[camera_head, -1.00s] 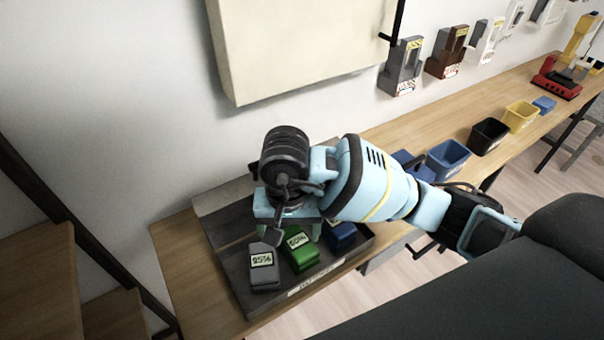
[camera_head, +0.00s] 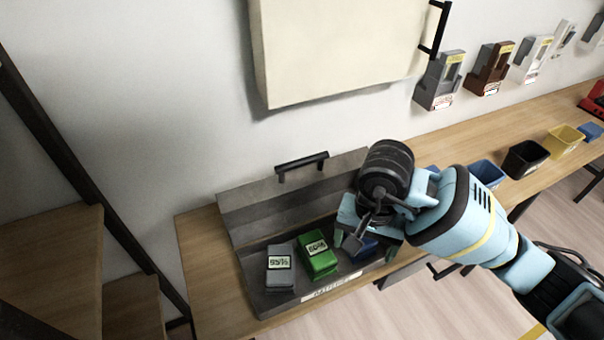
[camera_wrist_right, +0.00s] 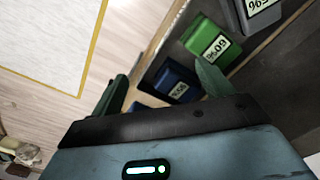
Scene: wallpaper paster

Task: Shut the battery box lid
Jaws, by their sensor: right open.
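The battery box is a dark grey tray (camera_head: 262,304) at the table's left end in the head view. Its lid (camera_head: 240,207) stands open at the back, with a black handle (camera_head: 301,162) on its upper edge. Inside lie a grey battery (camera_head: 280,268), a green battery (camera_head: 318,255) and a blue battery (camera_head: 362,250), the last partly hidden by my right gripper. My right gripper (camera_head: 366,240) is open and empty above the box's right end, apart from the handle. In the right wrist view its fingers (camera_wrist_right: 160,85) are spread, with the blue battery (camera_wrist_right: 177,84) beyond them. My left gripper is not in view.
A cream cabinet (camera_head: 335,50) hangs on the wall above the box. Blue, black (camera_head: 525,158) and yellow bins (camera_head: 563,140) stand along the table to the right. Wall holders (camera_head: 438,80) hang above them. A dark diagonal rail (camera_head: 95,200) and wooden shelves are at left.

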